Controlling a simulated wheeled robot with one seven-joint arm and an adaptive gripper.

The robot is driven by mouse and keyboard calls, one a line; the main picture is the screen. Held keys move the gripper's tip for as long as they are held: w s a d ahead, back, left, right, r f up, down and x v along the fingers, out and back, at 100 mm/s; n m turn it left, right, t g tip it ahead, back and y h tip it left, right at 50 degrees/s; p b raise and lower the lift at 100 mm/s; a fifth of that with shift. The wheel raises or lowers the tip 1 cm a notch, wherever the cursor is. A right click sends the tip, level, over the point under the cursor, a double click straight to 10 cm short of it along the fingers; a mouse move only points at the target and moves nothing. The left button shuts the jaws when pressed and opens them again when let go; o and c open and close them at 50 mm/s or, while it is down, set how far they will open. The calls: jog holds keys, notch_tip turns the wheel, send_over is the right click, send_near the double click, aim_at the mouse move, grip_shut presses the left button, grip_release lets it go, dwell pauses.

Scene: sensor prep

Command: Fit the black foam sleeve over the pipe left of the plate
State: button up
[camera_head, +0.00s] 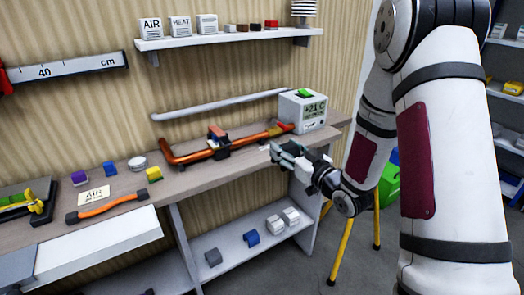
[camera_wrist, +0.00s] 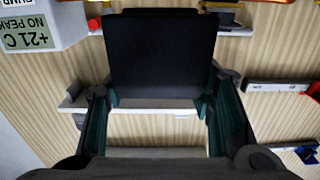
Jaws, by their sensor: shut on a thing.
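My gripper (camera_head: 283,153) is out over the right part of the bench, near its front edge. In the wrist view, the green-padded fingers of my gripper (camera_wrist: 160,103) are shut on a wide black piece, the foam sleeve (camera_wrist: 160,55). The sleeve stands out beyond the fingertips and hides much of what is behind it. In the head view I cannot clearly tell the sleeve from the dark gripper. A bent copper pipe (camera_head: 187,158) lies along the bench, left of my gripper and apart from it. A dark block with a reddish top (camera_head: 217,137) sits midway on it. I cannot make out which part is the plate.
A white display box (camera_head: 302,112) stands behind my gripper. A shorter orange pipe (camera_head: 105,207) with black ends and an AIR card (camera_head: 94,196) lie on the left bench. Small coloured blocks stand nearby. A grey rail (camera_head: 220,104) runs along the wall; a lower shelf (camera_head: 240,262) is below.

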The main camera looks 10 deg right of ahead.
send_over(262, 157)
jog(key=shift+s+a+f+b, duration=0.1)
jog(key=shift+s+f+b, duration=0.15)
jog(key=shift+f, duration=0.35)
jog(key=shift+w+f, duration=0.1)
jog(key=shift+f, duration=1.6)
jog(key=shift+f, duration=0.1)
jog(key=shift+f+b, duration=0.15)
jog(key=shift+b, duration=0.2)
jog(key=o, duration=0.9)
jog(key=shift+o, duration=0.2)
